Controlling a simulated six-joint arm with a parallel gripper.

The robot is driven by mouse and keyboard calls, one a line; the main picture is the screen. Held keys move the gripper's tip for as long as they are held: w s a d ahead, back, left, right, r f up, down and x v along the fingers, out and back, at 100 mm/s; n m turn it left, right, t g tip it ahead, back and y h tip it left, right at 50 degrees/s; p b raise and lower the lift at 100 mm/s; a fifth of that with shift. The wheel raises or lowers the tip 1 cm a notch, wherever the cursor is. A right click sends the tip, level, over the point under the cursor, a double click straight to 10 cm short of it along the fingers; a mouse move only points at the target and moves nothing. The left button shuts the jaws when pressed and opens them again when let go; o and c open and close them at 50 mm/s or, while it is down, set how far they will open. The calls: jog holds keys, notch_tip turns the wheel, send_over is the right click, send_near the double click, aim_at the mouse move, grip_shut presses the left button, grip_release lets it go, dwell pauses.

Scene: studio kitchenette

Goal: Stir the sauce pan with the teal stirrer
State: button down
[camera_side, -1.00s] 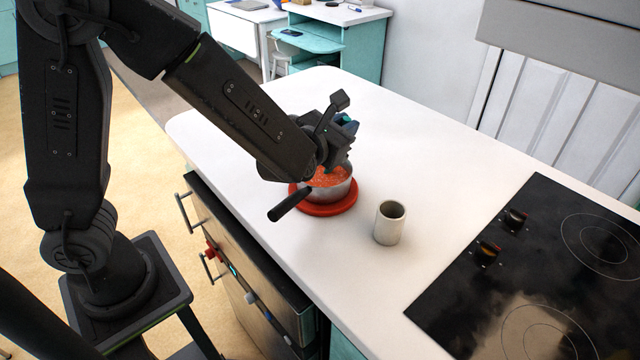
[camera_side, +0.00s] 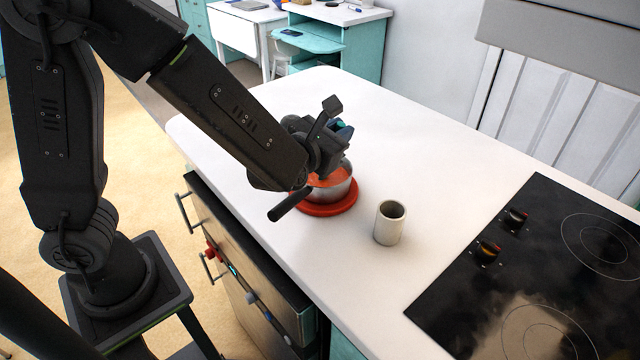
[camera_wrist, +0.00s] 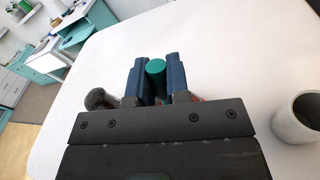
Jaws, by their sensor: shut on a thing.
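The sauce pan (camera_side: 336,190) holds orange-red sauce and stands on a red round trivet (camera_side: 330,210) on the white counter. Its black handle (camera_side: 290,204) points toward the lower left. My gripper (camera_side: 338,132) is above the pan in the side view. In the wrist view my gripper (camera_wrist: 155,80) is shut on the teal stirrer (camera_wrist: 156,68), whose round top shows between the blue fingers. The stirrer's lower end is hidden behind the gripper, so I cannot see how far it reaches into the sauce.
An empty-looking beige cup (camera_side: 389,223) stands right of the pan, and also shows in the wrist view (camera_wrist: 298,118). A black cooktop (camera_side: 500,260) with knobs lies further right. The counter (camera_side: 420,140) behind the pan is clear.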

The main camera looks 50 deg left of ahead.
jog(key=shift+w+d+r, duration=0.1)
jog(key=shift+d+r, duration=0.1)
jog(key=shift+r, duration=0.7)
jog(key=shift+w+d+r, duration=0.15)
jog(key=shift+d+r, duration=0.05)
jog(key=shift+r, duration=0.7)
jog(key=shift+w+d+r, duration=0.1)
jog(key=shift+d+r, duration=0.1)
jog(key=shift+r, duration=0.7)
jog(key=shift+r, duration=1.5)
